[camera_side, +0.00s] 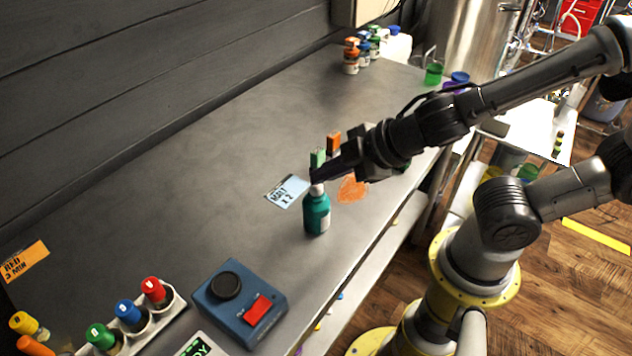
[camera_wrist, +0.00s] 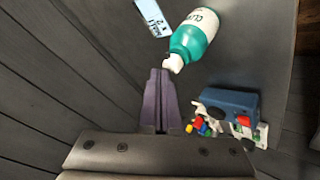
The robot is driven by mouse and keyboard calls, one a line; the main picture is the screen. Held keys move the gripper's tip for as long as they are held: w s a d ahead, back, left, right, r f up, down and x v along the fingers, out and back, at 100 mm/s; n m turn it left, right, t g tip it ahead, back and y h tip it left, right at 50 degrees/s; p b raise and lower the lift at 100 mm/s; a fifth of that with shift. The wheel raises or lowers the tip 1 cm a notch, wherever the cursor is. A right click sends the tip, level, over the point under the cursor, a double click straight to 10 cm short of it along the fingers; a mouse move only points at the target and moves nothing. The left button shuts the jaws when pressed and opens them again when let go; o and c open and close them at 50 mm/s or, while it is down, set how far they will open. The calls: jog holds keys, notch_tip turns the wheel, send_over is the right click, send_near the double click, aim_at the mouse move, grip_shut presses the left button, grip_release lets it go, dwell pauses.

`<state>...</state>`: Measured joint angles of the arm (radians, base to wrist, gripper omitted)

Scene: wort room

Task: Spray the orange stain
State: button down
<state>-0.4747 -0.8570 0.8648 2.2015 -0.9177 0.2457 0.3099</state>
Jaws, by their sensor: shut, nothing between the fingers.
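A teal bottle (camera_side: 317,214) with a white neck stands upright near the counter's front edge in the side view. In the wrist view the bottle (camera_wrist: 187,42) shows a white label and a white top close to my fingertips. My gripper (camera_side: 316,174) is at the bottle's top; in the wrist view its purple fingers (camera_wrist: 160,76) are together with nothing between them. Whether they touch the top, I cannot tell. The orange stain (camera_side: 352,189) lies on the counter just right of the bottle, partly hidden by my gripper.
A green-topped item (camera_side: 318,158) and an orange-topped item (camera_side: 334,143) show behind my gripper. A pale blue card (camera_side: 286,191) lies left of the bottle. A blue box (camera_side: 238,302) with a red switch and a rack of coloured caps (camera_side: 152,290) are nearer. The back-left counter is clear.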

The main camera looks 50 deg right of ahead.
aim_at(324, 195)
jog(key=shift+f, duration=0.15)
dwell(0.5)
jog(key=shift+f, duration=0.35)
jog(key=shift+r, duration=0.35)
dwell(0.3)
notch_tip(324, 195, up, 6)
dwell(0.7)
dwell(0.4)
